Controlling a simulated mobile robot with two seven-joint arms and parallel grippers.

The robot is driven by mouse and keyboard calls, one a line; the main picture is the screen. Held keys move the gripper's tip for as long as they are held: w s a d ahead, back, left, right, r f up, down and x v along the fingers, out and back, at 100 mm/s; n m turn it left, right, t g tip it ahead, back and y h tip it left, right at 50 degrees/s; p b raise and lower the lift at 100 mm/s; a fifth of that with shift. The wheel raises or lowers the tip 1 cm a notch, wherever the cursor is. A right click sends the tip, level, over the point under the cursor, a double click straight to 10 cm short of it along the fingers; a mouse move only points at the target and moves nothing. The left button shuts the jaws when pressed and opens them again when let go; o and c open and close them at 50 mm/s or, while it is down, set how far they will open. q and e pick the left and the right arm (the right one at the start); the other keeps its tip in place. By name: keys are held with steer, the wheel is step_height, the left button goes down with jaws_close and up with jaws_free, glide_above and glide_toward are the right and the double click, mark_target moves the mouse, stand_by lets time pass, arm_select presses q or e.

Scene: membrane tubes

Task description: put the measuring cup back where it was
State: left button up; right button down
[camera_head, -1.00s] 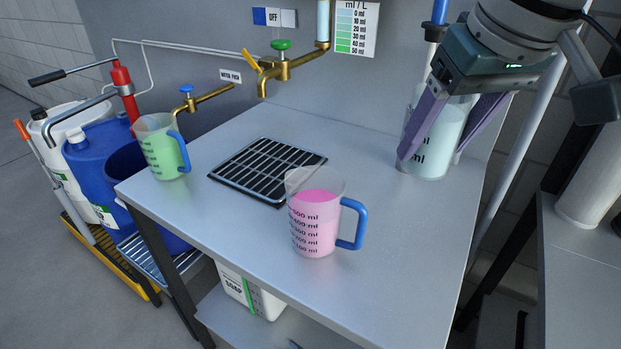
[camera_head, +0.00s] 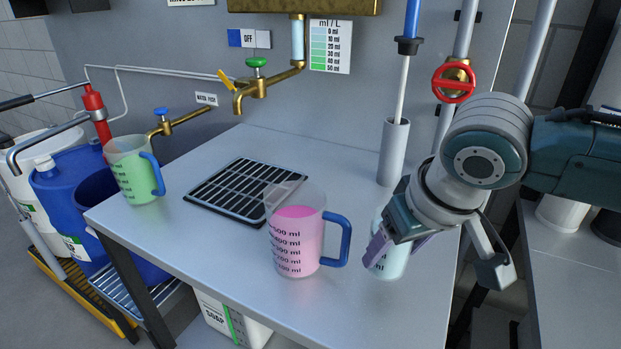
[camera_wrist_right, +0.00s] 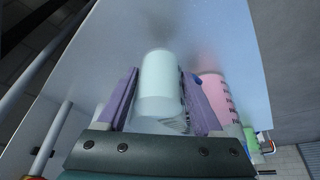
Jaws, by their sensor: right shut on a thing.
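A clear measuring cup with pale bluish-white contents (camera_head: 392,264) is at the right side of the metal table (camera_head: 330,318). My right gripper (camera_head: 392,248) is shut on it, with purple fingers on either side of the cup. The wrist view shows the cup (camera_wrist_right: 160,80) between the two fingers. The gripper hides its upper part in the head view. I cannot tell whether its base touches the table. A cup with pink liquid and a blue handle (camera_head: 296,240) stands just left of it. A cup with green liquid (camera_head: 134,175) stands at the table's left edge. My left gripper is not in view.
A black drain grate (camera_head: 243,190) lies in the table behind the pink cup, below a brass tap (camera_head: 262,88). A grey upright tube (camera_head: 393,152) holding a blue-handled rod stands at the back right. The table between them is clear.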

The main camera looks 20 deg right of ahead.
mark_target(390, 269)
steer(key=shift+f+b, duration=0.45)
steer(key=shift+f, duration=1.45)
steer(key=shift+f, duration=0.15)
steer(key=shift+c, duration=0.2)
jaws_free()
